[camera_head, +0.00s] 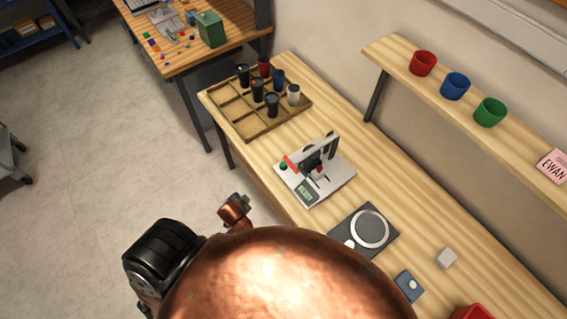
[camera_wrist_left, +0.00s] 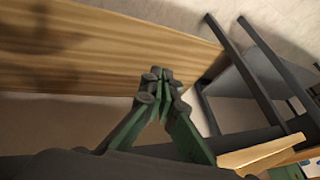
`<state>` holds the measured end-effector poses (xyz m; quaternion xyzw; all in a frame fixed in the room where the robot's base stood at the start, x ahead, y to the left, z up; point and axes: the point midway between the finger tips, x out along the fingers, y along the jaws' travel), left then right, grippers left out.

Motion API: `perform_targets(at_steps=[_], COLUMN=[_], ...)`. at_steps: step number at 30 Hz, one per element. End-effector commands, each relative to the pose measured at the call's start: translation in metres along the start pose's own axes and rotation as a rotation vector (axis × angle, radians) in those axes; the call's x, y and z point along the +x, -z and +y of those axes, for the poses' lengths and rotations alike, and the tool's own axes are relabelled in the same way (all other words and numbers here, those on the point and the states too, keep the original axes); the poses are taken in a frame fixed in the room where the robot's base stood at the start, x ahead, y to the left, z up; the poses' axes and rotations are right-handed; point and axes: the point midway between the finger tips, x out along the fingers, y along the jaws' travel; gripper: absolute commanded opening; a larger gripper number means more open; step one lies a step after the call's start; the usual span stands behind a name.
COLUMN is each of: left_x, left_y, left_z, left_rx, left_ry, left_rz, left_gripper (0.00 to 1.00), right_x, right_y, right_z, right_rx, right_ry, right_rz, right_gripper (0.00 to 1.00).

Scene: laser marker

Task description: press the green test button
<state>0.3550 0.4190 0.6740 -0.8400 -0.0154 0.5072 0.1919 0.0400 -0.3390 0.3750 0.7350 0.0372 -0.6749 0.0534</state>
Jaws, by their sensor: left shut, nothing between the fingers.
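The laser marker (camera_head: 318,172) stands on the long wooden bench, a pale base with a dark upright head. A small green button (camera_head: 283,167) shows on its left side, beside a red part (camera_head: 291,161). A green display (camera_head: 307,192) sits on its front corner. In the left wrist view my left gripper (camera_wrist_left: 162,75) is shut and empty, with the wooden bench top beyond its fingertips; the marker and button do not show there. In the head view my copper-coloured arm fills the bottom, and I cannot make out the fingertips. My right gripper is not in view.
A wooden compartment tray (camera_head: 245,126) with several dark cups lies behind the marker. A scale (camera_head: 369,229) with a round plate sits in front of it. A shelf (camera_head: 455,117) with red, blue and green cups runs along the wall.

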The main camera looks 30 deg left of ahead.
Motion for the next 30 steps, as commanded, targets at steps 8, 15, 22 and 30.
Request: perform_targets(at_steps=[8, 15, 22, 30], left_x=[-0.122, -0.198, -0.268, -0.235], left_y=[0.121, 0.252, 0.373, 0.348], left_z=[-0.086, -0.136, -0.091, -0.012], left_rx=[0.074, 0.379, 1.008, 2.018], left_ry=[0.184, 0.423, 0.594, 0.452], left_rz=[0.207, 0.553, 0.971, 1.111], left_gripper=[0.0, 0.0, 0.0, 0.0], right_x=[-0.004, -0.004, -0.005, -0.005], right_y=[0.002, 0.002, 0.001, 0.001], right_z=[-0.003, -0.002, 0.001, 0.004], right_rx=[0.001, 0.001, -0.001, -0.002], right_ry=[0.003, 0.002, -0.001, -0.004], right_rz=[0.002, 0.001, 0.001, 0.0], right_gripper=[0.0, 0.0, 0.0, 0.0])
